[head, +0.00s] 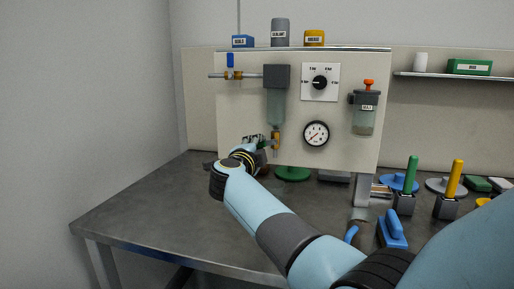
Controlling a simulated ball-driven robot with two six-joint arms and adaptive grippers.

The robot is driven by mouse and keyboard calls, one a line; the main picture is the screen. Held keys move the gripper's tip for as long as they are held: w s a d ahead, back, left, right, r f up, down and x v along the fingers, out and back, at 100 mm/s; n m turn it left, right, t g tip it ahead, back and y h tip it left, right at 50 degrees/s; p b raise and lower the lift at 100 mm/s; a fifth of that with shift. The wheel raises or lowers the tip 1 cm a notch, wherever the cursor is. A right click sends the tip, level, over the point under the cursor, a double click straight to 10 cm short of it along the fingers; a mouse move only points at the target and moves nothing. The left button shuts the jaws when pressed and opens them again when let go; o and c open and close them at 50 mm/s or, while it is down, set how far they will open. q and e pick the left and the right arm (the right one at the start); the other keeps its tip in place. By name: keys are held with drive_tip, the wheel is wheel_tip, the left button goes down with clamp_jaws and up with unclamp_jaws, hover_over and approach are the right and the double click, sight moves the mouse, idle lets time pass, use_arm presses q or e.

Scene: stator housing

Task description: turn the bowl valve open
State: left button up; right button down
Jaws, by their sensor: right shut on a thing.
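The bowl valve (276,136) is a small brass-coloured fitting under the greenish clear bowl (276,108), which hangs from a dark grey block on the upright panel. My right arm reaches in from the lower right. My right gripper (262,142) is at the valve, just left of it, and is shut on its handle. The handle is mostly hidden by the gripper, so its angle cannot be told. My left gripper is not in view.
A blue-handled valve (230,66) sits on the pipe at upper left. A dial gauge (316,134), a black selector knob (320,82) and an oil jar (365,114) are on the panel. Green (411,174) and yellow (455,178) upright handles stand right. The bench's left side is clear.

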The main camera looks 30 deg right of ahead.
drive_tip(key=shift+f+n+p, duration=0.1)
drive_tip(key=shift+n+p, duration=0.4)
drive_tip(key=shift+p, duration=0.35)
drive_tip(key=shift+s+d+f+n+p, duration=0.45)
drive_tip(key=shift+s+f+n+p, duration=0.1)
drive_tip(key=shift+n+p, duration=1.65)
drive_tip(key=shift+s+d+f+n+p, duration=0.45)
drive_tip(key=shift+n+p, duration=1.3)
drive_tip(key=shift+n, duration=0.85)
drive_tip(key=shift+s+d+f+n+p, duration=0.4)
drive_tip(key=shift+s+f+n+p, duration=0.2)
drive_tip(key=shift+n+p, duration=1.6)
drive_tip(key=shift+n, duration=0.3)
